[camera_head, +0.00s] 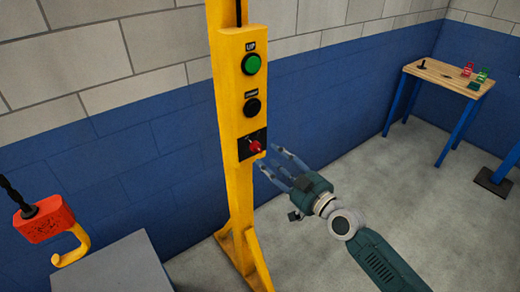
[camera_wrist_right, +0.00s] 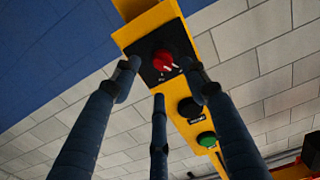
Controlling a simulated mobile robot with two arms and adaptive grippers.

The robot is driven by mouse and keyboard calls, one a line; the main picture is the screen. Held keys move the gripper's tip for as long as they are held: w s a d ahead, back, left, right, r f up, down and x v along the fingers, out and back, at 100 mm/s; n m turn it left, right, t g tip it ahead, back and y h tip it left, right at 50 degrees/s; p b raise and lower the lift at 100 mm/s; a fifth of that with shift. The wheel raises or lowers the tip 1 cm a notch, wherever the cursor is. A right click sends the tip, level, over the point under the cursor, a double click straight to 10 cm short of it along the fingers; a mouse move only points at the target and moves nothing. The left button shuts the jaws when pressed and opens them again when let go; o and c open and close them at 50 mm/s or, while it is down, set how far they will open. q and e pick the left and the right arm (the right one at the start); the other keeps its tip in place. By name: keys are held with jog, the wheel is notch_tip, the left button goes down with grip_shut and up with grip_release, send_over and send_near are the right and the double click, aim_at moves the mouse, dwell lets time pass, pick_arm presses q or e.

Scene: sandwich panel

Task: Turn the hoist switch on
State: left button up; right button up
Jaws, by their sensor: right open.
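The hoist switch is a red rotary knob (camera_head: 255,147) on a black plate, low on a yellow control box (camera_head: 229,82) on a yellow post. A green button (camera_head: 251,64) marked UP and a black button (camera_head: 252,107) sit above it. My right gripper (camera_head: 268,162) is open, its fingers pointing at the knob from the lower right, close to it. In the right wrist view the red knob (camera_wrist_right: 163,60) shows between the spread fingers (camera_wrist_right: 160,85); whether any finger touches it I cannot tell. My left gripper is out of view.
A red hoist block (camera_head: 44,219) with a yellow hook hangs at the left above a grey surface (camera_head: 115,270). A wooden workbench (camera_head: 448,76) with small items stands at the back right. The floor between is clear. A blue and grey wall is behind the post.

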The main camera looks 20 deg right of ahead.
aim_at(260, 151)
jog(key=x, duration=0.4)
jog(key=shift+a+r, duration=0.15)
jog(key=shift+a, duration=0.15)
jog(key=shift+w+a, duration=0.15)
jog(key=shift+w, duration=0.55)
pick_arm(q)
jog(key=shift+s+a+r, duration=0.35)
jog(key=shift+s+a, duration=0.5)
pick_arm(e)
jog(key=c, duration=1)
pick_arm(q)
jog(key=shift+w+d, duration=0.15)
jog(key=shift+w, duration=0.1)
pick_arm(e)
grip_shut()
